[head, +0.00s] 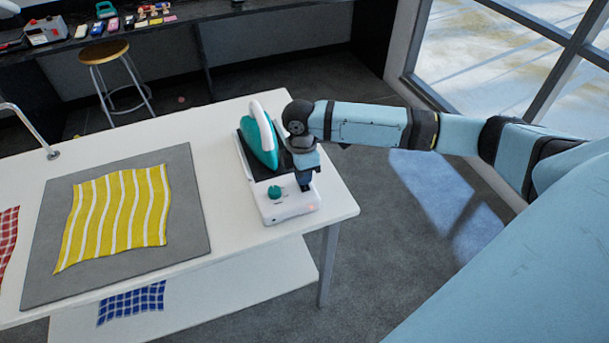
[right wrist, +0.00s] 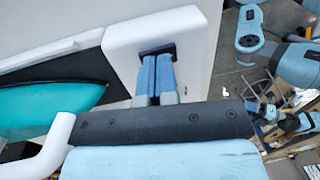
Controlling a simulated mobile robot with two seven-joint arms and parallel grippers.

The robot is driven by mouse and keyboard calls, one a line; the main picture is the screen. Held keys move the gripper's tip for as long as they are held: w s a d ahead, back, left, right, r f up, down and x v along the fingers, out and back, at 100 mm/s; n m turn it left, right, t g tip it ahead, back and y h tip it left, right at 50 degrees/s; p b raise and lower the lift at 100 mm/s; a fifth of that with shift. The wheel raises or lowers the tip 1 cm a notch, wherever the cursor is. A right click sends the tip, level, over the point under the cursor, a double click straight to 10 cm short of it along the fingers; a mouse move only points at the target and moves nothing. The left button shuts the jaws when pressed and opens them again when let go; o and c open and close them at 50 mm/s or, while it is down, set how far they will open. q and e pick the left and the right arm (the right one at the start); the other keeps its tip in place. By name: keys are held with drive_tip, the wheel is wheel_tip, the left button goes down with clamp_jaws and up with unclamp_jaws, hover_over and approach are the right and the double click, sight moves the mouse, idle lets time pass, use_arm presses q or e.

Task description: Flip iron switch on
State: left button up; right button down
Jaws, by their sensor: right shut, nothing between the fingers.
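A teal iron with a white handle (head: 259,140) rests on its dark stand at the right end of the white table. The white base (head: 287,209) of the iron station, with a teal knob (head: 274,192), is in front of it. My right gripper (head: 306,187) is shut and empty, pointing down at the right part of this base. In the right wrist view the closed fingers (right wrist: 156,65) reach a dark switch (right wrist: 157,50) on the white base and cover part of it. I cannot tell whether they touch it.
A yellow striped cloth (head: 118,218) lies on a grey mat (head: 196,232) at the left of the white table (head: 226,225). A blue checked cloth (head: 133,302) is on the lower shelf. A stool (head: 104,53) stands behind; the floor right of the table is clear.

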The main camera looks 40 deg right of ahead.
sight(306, 188)
drive_tip(key=shift+r+p, duration=0.4)
drive_tip(key=shift+p, duration=0.1)
drive_tip(key=r+p, duration=0.2)
drive_tip(key=p, duration=0.1)
drive_tip(key=r+p, duration=0.2)
drive_tip(key=shift+s+a+r, duration=0.1)
drive_tip(key=shift+s, duration=0.2)
wheel_tip(306, 188, up, 9)
drive_tip(key=s+b, duration=0.1)
drive_tip(key=shift+a, duration=0.1)
